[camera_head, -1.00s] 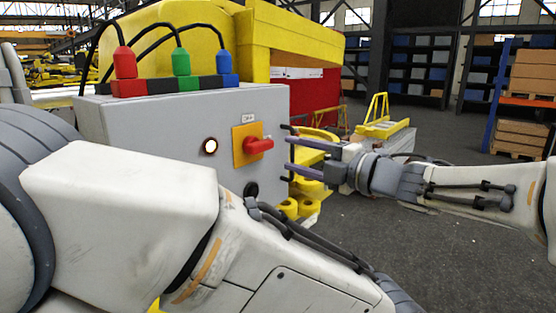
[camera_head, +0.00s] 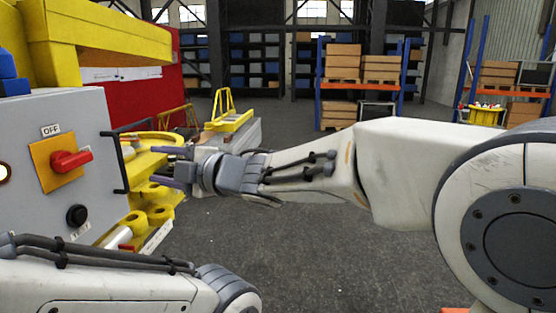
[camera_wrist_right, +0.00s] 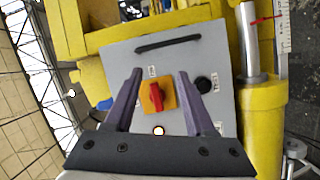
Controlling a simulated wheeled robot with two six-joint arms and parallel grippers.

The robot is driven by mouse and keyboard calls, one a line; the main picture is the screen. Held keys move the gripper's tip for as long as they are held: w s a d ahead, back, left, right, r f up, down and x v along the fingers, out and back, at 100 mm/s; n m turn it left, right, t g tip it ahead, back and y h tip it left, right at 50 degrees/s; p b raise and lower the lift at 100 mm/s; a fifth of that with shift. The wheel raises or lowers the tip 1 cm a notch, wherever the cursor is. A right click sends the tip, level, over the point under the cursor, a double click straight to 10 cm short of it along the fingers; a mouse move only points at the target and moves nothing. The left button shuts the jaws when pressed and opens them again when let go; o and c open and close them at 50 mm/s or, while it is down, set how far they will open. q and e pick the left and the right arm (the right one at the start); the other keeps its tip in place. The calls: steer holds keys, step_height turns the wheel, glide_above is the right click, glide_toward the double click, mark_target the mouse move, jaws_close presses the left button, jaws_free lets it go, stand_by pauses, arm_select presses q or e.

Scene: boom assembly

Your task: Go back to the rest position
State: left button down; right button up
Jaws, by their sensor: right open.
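My right gripper (camera_head: 160,167) is open and empty in the head view, its fingers pointing left toward the grey control box (camera_head: 40,118). In the right wrist view its two purple-grey fingers (camera_wrist_right: 160,74) stand apart with the box front between and beyond them. The box carries a red rotary knob (camera_head: 72,161) on a yellow plate (camera_head: 46,152) under an OFF label. The knob also shows in the right wrist view (camera_wrist_right: 156,97), clear of the fingers. My left arm crosses the bottom left of the head view; its gripper is out of view.
A black handle (camera_head: 118,160) stands out on the box's right edge. Yellow machine parts (camera_head: 160,195) lie behind the right gripper, near a yellow frame (camera_head: 228,115). Shelves with boxes (camera_head: 343,60) stand far back. The grey floor (camera_head: 300,240) between is open.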

steer(key=s+d+f+m+h, duration=0.2)
steer(key=d+f+m+h, duration=0.3)
steer(key=d+f+m, duration=0.3)
steer(key=s+d+f+m+h, duration=0.3)
steer(key=d+f+m+h, duration=0.3)
steer(key=d+f, duration=0.25)
steer(key=s+d+f+m+g+h, duration=0.2)
steer(key=s+d+f, duration=0.3)
steer(key=s, duration=0.5)
steer(key=s+d+f+m+g+h, duration=0.1)
steer(key=s+d+f+m+g, duration=0.3)
steer(key=s+d, duration=0.3)
steer(key=s+f+g, duration=0.1)
steer(key=s, duration=0.2)
steer(key=shift+s+h, duration=0.35)
steer(key=shift+h, duration=0.05)
